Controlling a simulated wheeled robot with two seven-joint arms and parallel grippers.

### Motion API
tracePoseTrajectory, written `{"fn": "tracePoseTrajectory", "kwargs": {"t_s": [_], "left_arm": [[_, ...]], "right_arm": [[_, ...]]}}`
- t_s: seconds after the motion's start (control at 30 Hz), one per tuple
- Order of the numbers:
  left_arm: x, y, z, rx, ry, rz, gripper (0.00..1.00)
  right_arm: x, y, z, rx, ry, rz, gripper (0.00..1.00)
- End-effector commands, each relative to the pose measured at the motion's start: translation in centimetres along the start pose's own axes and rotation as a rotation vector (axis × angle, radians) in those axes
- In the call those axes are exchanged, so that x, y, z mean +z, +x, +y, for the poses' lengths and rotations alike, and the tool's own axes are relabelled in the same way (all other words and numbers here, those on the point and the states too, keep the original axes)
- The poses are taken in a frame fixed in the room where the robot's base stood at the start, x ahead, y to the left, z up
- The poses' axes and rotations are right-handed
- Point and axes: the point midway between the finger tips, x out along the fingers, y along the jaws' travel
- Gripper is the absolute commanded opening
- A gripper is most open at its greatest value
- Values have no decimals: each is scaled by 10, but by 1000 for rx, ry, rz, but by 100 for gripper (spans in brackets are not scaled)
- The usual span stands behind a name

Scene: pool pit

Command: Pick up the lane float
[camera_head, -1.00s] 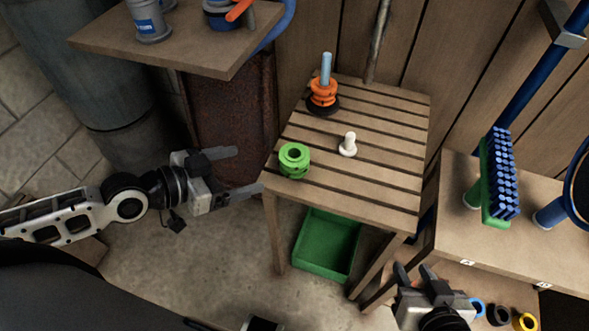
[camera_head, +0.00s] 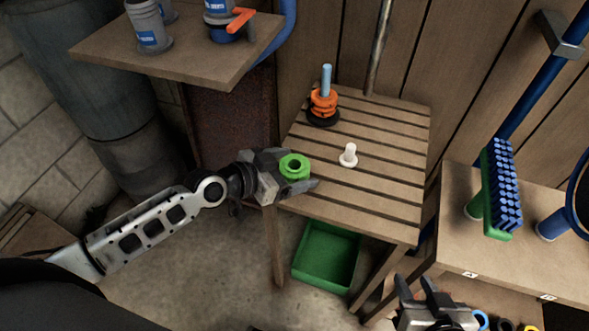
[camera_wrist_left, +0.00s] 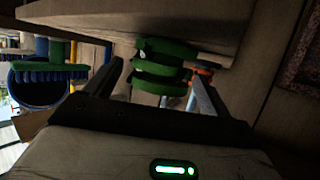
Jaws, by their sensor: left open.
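The lane float, which I take to be the green ringed piece with a hole in its top (camera_head: 294,166), stands upright at the left front corner of the slatted wooden stool (camera_head: 385,208). My left gripper (camera_head: 302,169) is open with its fingers either side of the float. In the left wrist view the green float (camera_wrist_left: 164,66) shows between the two open fingers (camera_wrist_left: 157,72); contact cannot be told. My right gripper (camera_head: 417,283) is at the bottom of the head view, its fingers apart and empty, away from the float.
Orange discs (camera_head: 323,102) on a blue peg and a white peg (camera_head: 348,156) stand on the stool. A green bin (camera_head: 326,257) sits below. A shelf (camera_head: 190,62) with grey containers overhangs at upper left. A brush (camera_head: 500,188) stands at right.

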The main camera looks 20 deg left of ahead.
Motion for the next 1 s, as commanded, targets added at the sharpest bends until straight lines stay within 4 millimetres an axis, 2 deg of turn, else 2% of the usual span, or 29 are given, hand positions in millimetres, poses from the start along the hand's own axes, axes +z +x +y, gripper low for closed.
{"fn": "tracePoseTrajectory", "kwargs": {"t_s": [0.1,0.2,0.43,0.47,0.6,0.63,1.0], "left_arm": [[-1,18,0,-2,-1,3,83],[0,25,0,-1,-1,1,83],[0,26,0,-1,1,0,83],[0,26,0,-1,0,0,77],[0,26,0,-1,0,0,38],[0,26,0,-1,0,0,34],[-4,24,0,-1,1,1,34]], "right_arm": [[1,0,0,1,-1,-1,36],[1,0,0,1,-1,-2,36],[1,1,0,1,0,-2,36],[1,1,0,1,0,-2,36],[1,1,0,1,0,-2,36],[1,1,0,1,0,-2,36],[0,0,0,1,0,-2,36]]}}
